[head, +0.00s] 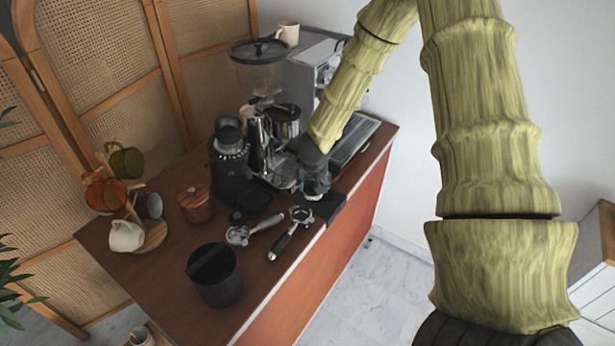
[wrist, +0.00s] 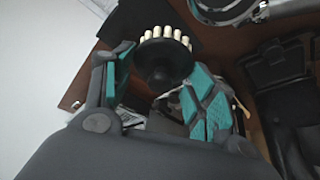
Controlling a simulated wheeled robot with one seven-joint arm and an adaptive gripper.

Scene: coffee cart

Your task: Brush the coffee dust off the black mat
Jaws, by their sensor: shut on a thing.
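The black mat (head: 329,208) lies at the front edge of the brown counter, below my gripper; part of it also shows behind the brush in the wrist view (wrist: 150,15). My gripper (head: 314,183) is shut on a round black brush (wrist: 163,62) with a ring of cream bristles. The teal finger pads sit on both sides of the brush in the wrist view. In the head view the bristles (head: 314,196) point down at the mat; I cannot tell whether they touch it. No coffee dust can be made out at this size.
Two portafilters (head: 240,235) (head: 292,232) lie left of the mat. A black knock bin (head: 216,278), a grinder (head: 230,165), a wooden jar (head: 195,205) and a mug stand (head: 150,235) are farther left. The espresso machine (head: 320,60) stands behind. Free counter lies at the front left.

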